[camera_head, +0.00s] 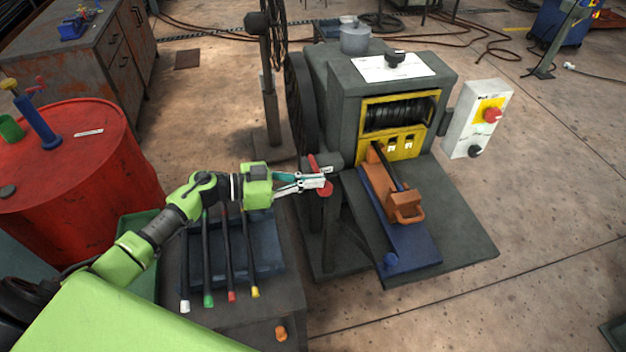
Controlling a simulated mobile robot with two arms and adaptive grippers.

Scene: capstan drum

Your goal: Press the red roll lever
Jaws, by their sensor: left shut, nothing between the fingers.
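The red roll lever (313,163) stands at the left side of the grey machine (325,70), beside its lower front corner. Part of it is hidden behind my fingers. My left gripper (323,181) reaches in from the left at the lever, with its fingertips shut and nothing between them. The fingertips overlap the lever in the picture; I cannot tell whether they touch it. My right gripper is not in view.
A table (175,320) with a blue tray (270,240) and several colour-tipped rods lies below my left arm. A red drum (90,150) stands at left. A control box (478,115) with a red button is right of the machine. Open floor lies at right.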

